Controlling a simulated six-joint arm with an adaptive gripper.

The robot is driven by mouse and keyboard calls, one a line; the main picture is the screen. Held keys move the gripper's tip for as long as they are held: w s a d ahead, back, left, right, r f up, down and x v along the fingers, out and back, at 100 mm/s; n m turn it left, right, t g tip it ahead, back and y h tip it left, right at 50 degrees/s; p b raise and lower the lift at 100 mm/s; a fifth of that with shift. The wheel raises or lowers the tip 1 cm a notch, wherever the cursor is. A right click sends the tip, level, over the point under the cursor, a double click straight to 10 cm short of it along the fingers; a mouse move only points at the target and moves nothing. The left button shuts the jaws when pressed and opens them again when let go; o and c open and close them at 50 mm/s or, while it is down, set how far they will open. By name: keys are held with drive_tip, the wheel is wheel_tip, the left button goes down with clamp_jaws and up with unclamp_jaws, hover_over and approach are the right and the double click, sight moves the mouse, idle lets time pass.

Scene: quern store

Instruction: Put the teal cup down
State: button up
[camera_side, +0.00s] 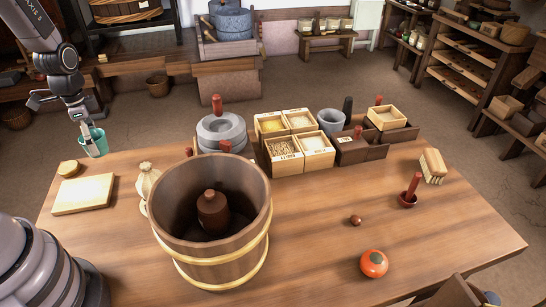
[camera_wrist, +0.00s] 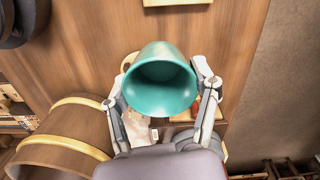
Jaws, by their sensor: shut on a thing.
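The teal cup (camera_side: 95,142) is at the left back corner of the wooden table in the side view, and looks to be held above the tabletop. In the wrist view the teal cup (camera_wrist: 160,84) shows its open mouth toward the camera, and it looks empty. My gripper (camera_side: 88,131) is shut on the cup; in the wrist view its two fingers press on the cup from left and right. The cup's far end is hidden in the wrist view, so I cannot tell its height above the table.
A pale board (camera_side: 83,194) and a small round wooden piece (camera_side: 69,168) lie on the table near the cup. A large wooden bucket (camera_side: 212,262) stands to the right, with a pale jug (camera_side: 148,181) beside it. Stone querns (camera_side: 221,132) and grain boxes (camera_side: 298,152) are farther right.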

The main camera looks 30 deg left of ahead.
drive_tip(key=r, duration=0.2)
drive_tip(key=shift+w+r, duration=0.2)
drive_tip(key=shift+r, duration=0.1)
drive_tip(key=w+d+m, duration=0.3)
drive_tip(key=w+d, duration=0.2)
drive_tip(key=w, duration=0.5)
drive_tip(key=m, duration=0.8)
hover_over(305, 206)
wheel_tip(305, 206, down, 13)
drive_tip(key=shift+f, duration=2.5)
drive_tip(key=shift+f, duration=0.1)
